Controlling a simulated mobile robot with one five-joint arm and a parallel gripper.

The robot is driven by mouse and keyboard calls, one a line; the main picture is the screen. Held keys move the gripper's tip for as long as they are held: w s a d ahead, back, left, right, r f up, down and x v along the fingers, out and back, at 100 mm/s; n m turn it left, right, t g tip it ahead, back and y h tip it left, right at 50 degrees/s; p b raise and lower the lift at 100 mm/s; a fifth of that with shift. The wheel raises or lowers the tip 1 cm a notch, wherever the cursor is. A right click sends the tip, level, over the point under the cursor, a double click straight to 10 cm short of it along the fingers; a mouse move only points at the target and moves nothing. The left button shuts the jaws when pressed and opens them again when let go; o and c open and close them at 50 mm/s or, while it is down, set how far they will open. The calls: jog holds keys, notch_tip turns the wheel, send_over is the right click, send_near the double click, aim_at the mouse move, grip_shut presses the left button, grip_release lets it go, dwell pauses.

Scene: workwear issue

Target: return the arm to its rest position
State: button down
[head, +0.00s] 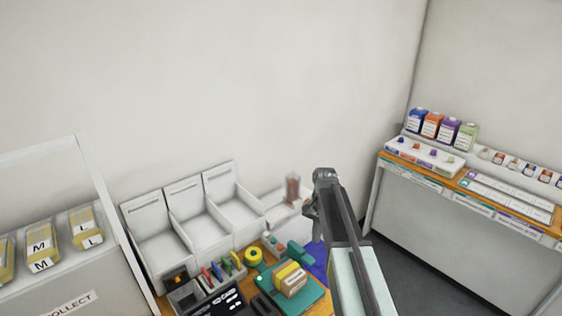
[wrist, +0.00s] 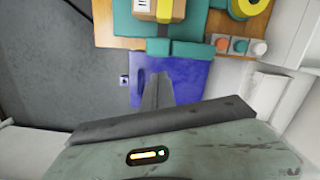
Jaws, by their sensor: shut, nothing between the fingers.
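My gripper (head: 311,208) shows in the head view at the end of my raised arm, which reaches up from the lower right of centre. In the wrist view my gripper (wrist: 158,88) is shut, with nothing between its fingers. It is above a blue surface (wrist: 183,78) at the edge of the wooden counter. The same blue surface shows partly behind my arm in the head view (head: 316,262).
A small yellow-banded box (head: 291,279) lies on a teal mat on the counter. White open bins (head: 233,209) stand along the wall. A shelf (head: 470,186) with coloured containers is at the right. A cabinet (head: 70,265) with packs is at the left.

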jog(key=s+f+n+b, duration=0.2)
jog(key=s+f+b, duration=0.1)
jog(key=s, duration=0.2)
jog(key=s+a+f+n+b, duration=0.1)
jog(key=s+f+n+b, duration=0.1)
jog(key=s, duration=0.4)
jog(key=s+a+f+n+t+b, duration=0.1)
jog(key=s+f+n+b, duration=0.2)
jog(key=s+f+b, duration=0.1)
jog(key=shift+s+f+h, duration=0.35)
jog(key=shift+s+h, duration=0.05)
jog(key=shift+s, duration=0.6)
jog(key=shift+r, duration=0.1)
